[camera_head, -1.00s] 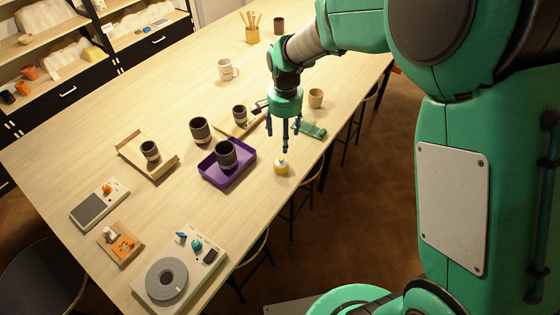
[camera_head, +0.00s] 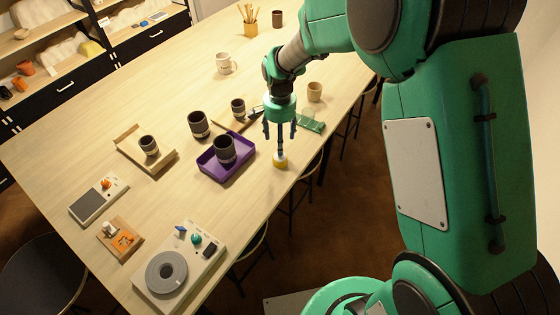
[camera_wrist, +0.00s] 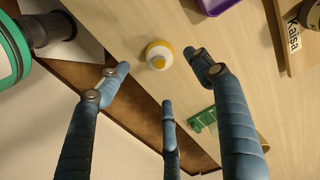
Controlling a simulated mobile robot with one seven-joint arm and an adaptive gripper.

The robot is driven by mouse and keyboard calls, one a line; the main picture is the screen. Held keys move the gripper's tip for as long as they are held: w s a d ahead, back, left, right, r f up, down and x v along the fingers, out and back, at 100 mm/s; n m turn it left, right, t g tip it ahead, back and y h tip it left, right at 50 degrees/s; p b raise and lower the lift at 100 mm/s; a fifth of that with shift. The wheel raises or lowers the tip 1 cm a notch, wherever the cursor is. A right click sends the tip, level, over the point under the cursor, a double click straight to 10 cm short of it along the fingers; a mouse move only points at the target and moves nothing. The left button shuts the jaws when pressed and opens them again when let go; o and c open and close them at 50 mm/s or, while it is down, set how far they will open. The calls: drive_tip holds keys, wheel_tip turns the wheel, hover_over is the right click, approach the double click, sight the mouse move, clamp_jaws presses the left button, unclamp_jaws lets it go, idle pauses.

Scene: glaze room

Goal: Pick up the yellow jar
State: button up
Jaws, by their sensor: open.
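The yellow jar (camera_head: 280,161) is small, with a yellow body and a pale top. It stands upright on the table near the front edge, right of the purple tray. I cannot tell whether a fingertip touches the jar.
The purple tray (camera_head: 239,173) holds a dark cup (camera_head: 224,149) close on the left. A green piece (camera_head: 312,124) lies to the right behind the jar. More dark cups (camera_head: 199,123) stand farther left. The table edge is close in front of the jar.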

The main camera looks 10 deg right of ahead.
sight(280, 160)
drive_tip(key=shift+f, duration=2.65)
drive_tip(key=shift+f+b, duration=0.65)
drive_tip(key=shift+f, duration=1.95)
drive_tip(key=c, duration=1.5)
